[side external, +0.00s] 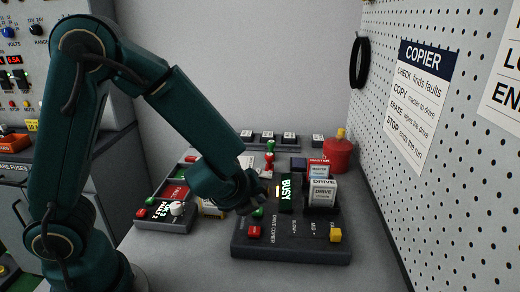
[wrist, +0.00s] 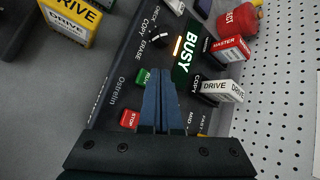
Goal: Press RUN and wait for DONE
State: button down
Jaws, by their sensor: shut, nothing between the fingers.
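The dark drive copier (side external: 290,247) lies on the bench. Its display (side external: 290,190) reads BUSY in white on green, also in the wrist view (wrist: 187,57), with an amber light lit beside it. The green RUN button (side external: 258,212) is partly covered by my fingers in the wrist view (wrist: 142,77). A red STOP button (side external: 254,232) sits near it. My gripper (side external: 266,197) is shut and empty, its tips close to the green button in the wrist view (wrist: 160,75). I cannot tell whether they touch it. No DONE shows on the display.
A white drive (side external: 322,194) and a red-labelled master drive (wrist: 230,49) stand in the copier. A yellow knob (side external: 335,235) is at its front right. A red canister (side external: 338,155) stands behind. Another panel (side external: 165,217) lies left. A pegboard wall (side external: 435,190) bounds the right.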

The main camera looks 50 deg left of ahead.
aim_at(256, 213)
jog(key=shift+r, duration=0.1)
jog(key=shift+r, duration=2.45)
jog(key=s+a+r+n, duration=0.4)
jog(key=s+r+n, duration=0.2)
jog(key=n, duration=0.2)
jog(key=s+d+f+n+g+h, duration=0.2)
jog(key=s+d+n+h, duration=0.2)
jog(key=s+d+n, duration=0.4)
jog(key=s+n, duration=0.2)
jog(key=n, duration=0.3)
jog(key=shift+n+g, duration=0.3)
jog(key=shift+w, duration=0.1)
dwell(0.6)
